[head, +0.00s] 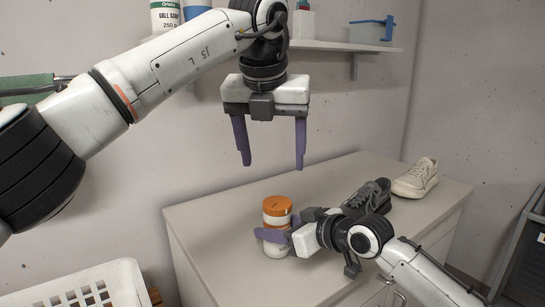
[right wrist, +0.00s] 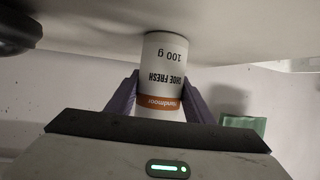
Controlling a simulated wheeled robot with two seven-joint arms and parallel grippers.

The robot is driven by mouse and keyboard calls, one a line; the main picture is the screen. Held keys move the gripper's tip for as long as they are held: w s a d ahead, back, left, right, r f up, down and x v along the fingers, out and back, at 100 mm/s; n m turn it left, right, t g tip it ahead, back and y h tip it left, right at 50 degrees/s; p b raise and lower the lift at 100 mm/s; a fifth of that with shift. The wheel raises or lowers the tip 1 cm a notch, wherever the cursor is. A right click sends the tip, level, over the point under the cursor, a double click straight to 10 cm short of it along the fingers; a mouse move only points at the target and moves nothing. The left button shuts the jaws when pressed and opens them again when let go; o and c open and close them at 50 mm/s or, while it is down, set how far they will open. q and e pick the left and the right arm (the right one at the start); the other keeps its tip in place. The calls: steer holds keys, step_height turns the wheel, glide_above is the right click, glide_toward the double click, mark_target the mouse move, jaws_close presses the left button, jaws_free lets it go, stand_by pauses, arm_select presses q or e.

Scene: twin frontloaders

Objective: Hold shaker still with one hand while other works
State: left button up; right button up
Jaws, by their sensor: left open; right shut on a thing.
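The shaker (head: 277,213) is a white cylinder with an orange cap, upright on the counter (head: 225,225). My right gripper (head: 270,238) comes from the right and is shut around the shaker's body. In the right wrist view the shaker (right wrist: 164,70) appears upside down, with "SHOE FRESH" and "100 g" on its label, between the purple fingers. My left gripper (head: 271,155) is open and empty above the shaker, fingers pointing down, clear of the cap.
A dark shoe (head: 368,196) and a cream shoe (head: 416,178) stand on the counter behind my right arm. A wall shelf (head: 335,46) holds bottles and a blue-grey box (head: 370,32). A white basket (head: 85,285) is at lower left. The counter's left part is clear.

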steer(key=o, duration=1.2)
